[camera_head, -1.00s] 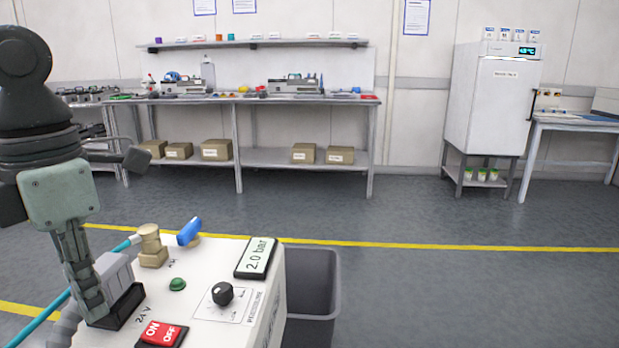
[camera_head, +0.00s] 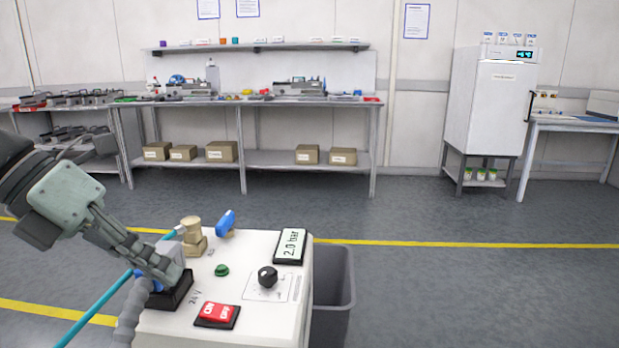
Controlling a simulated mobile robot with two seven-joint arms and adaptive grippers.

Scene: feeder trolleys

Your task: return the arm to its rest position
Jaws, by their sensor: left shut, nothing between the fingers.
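My left arm comes in from the left edge, and its left gripper (camera_head: 163,264) slants down to the right with its fingers shut and empty. The fingertips are close to the grey plug (camera_head: 172,246) and the black 24 V socket (camera_head: 171,291) on top of the white trolley box (camera_head: 247,250). I cannot tell whether they touch it. A blue part shows partly behind the fingers. My right gripper is out of view.
The box top carries a brass fitting with a blue lever (camera_head: 225,223), a 2.0 bar display (camera_head: 290,246), a black knob (camera_head: 268,277) and a red switch (camera_head: 217,313). A grey bin (camera_head: 334,290) stands beside it. Open floor (camera_head: 450,285) lies to the right.

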